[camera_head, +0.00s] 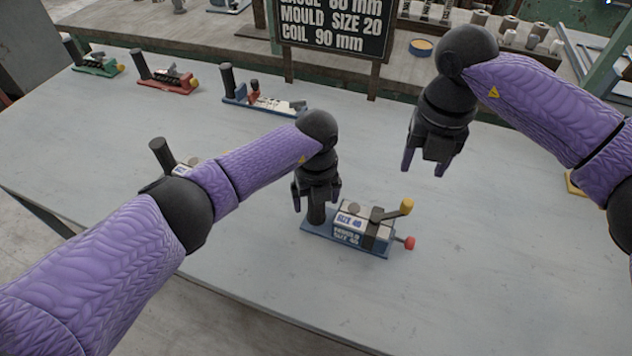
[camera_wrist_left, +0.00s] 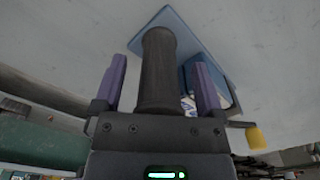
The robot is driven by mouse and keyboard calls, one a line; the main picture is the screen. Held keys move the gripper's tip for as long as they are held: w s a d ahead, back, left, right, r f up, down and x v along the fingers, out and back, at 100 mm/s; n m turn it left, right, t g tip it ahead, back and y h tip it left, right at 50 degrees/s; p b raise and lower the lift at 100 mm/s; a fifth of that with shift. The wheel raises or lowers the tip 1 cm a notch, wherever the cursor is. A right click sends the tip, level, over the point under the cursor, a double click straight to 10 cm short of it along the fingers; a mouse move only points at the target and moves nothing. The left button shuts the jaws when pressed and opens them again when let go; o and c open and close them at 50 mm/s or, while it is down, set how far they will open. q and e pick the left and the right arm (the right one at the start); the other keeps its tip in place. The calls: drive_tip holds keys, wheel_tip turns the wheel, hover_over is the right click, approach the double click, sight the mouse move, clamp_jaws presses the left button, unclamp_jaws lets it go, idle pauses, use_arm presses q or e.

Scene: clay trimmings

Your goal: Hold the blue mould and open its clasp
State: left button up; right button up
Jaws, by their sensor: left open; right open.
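The blue mould (camera_head: 362,226) stands on its blue base plate on the table, marked "SIZE 40". It has a black upright handle (camera_head: 317,208) at its left end. A clasp lever with a yellow tip (camera_head: 405,207) and a red knob (camera_head: 409,243) are at its right end. My left gripper (camera_head: 316,204) is open over the handle. In the left wrist view the handle (camera_wrist_left: 158,70) stands between the two purple fingers, with gaps visible at its sides. My right gripper (camera_head: 424,168) is open and empty, above and behind the mould, apart from it.
Green (camera_head: 97,64), red (camera_head: 168,80) and blue (camera_head: 262,102) handled devices stand along the table's back left. Another handled device (camera_head: 160,153) is partly hidden behind my left arm. A sign (camera_head: 333,25) reads "MOULD SIZE 20" and "COIL 90 mm". The table (camera_head: 480,270) right of the mould is clear.

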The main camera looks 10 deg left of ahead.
use_arm(q)
drive_tip(key=shift+f, duration=0.1)
clamp_jaws()
idle(0.3)
